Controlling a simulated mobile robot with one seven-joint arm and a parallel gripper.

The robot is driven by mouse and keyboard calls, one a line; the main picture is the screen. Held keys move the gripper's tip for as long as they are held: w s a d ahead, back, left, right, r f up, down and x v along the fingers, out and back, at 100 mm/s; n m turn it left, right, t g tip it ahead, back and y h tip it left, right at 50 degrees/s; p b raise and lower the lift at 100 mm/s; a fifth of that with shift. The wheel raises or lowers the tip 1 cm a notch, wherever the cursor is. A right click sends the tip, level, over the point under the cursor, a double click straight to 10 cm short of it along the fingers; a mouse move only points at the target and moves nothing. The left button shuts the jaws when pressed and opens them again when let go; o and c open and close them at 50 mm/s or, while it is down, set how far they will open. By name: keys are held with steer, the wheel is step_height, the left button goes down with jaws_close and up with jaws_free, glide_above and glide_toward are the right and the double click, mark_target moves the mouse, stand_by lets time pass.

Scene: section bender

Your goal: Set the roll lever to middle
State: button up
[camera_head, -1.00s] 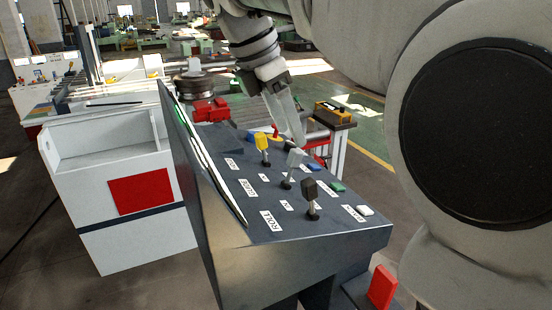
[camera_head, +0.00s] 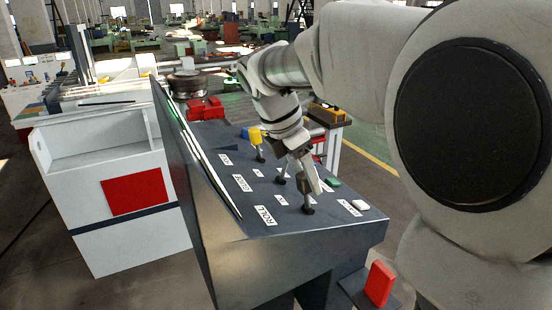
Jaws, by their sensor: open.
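The roll lever (camera_head: 304,186) is the black-knobbed lever at the near end of the sloping dark control panel (camera_head: 290,235), across from the ROLL label (camera_head: 265,215). It stands nearly upright on its base. My gripper (camera_head: 310,178) is open and low over the panel, with a pale finger just right of the black knob. The other finger is hard to make out, and I cannot tell whether the gripper touches the lever.
The yellow lever (camera_head: 255,136) stands farther back on the panel. A green button (camera_head: 333,182) and a white button (camera_head: 359,205) lie along the panel's right edge. A red block (camera_head: 380,284) sits at lower right, and red parts (camera_head: 206,109) stand beyond the panel.

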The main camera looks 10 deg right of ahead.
jaws_close()
stand_by(1.4)
